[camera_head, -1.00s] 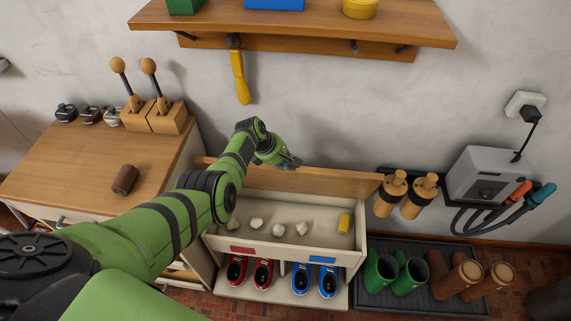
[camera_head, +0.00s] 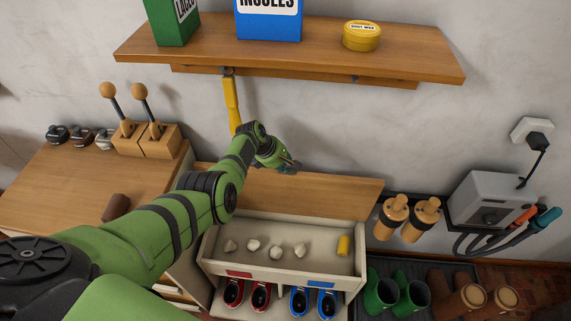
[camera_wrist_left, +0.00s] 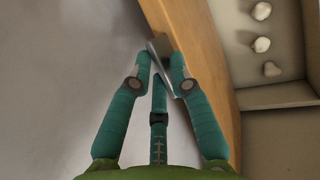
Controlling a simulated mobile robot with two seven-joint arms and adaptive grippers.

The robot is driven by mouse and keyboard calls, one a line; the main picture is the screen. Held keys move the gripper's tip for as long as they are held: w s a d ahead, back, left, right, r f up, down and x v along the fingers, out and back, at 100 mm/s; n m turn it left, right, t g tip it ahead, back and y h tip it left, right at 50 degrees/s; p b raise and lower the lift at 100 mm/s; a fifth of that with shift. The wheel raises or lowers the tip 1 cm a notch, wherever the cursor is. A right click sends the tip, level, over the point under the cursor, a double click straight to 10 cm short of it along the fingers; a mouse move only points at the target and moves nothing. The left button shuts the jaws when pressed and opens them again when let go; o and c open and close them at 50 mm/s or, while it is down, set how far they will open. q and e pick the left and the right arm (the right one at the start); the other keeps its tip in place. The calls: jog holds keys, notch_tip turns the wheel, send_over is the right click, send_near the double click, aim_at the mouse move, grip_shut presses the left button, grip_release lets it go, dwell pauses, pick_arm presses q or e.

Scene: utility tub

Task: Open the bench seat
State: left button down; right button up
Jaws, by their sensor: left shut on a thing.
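The bench seat's wooden lid (camera_head: 325,194) is raised and tilted up at the back of the white bench (camera_head: 270,272), leaving its compartment uncovered. My left gripper (camera_head: 289,167) is at the lid's upper edge, near the middle. In the left wrist view, my left gripper (camera_wrist_left: 161,62) is shut on a small grey metal piece, seemingly a pull, at the edge of the lid (camera_wrist_left: 200,50). My right gripper is not in view.
A shelf (camera_head: 300,45) with boxes and a yellow tin overhangs the wall above; a yellow shoehorn-like tool (camera_head: 232,105) hangs below it. A wooden cabinet (camera_head: 70,190) stands left. A grey wall unit (camera_head: 490,198) and boots (camera_head: 385,292) are at right.

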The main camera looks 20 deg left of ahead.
pick_arm(q)
jog(key=shift+f, duration=0.1)
jog(key=c, duration=1.4)
grip_release()
jog(key=shift+s, duration=0.1)
jog(key=shift+o, duration=0.8)
jog(key=shift+f, duration=0.1)
jog(key=v, duration=1.2)
jog(key=shift+f, duration=0.1)
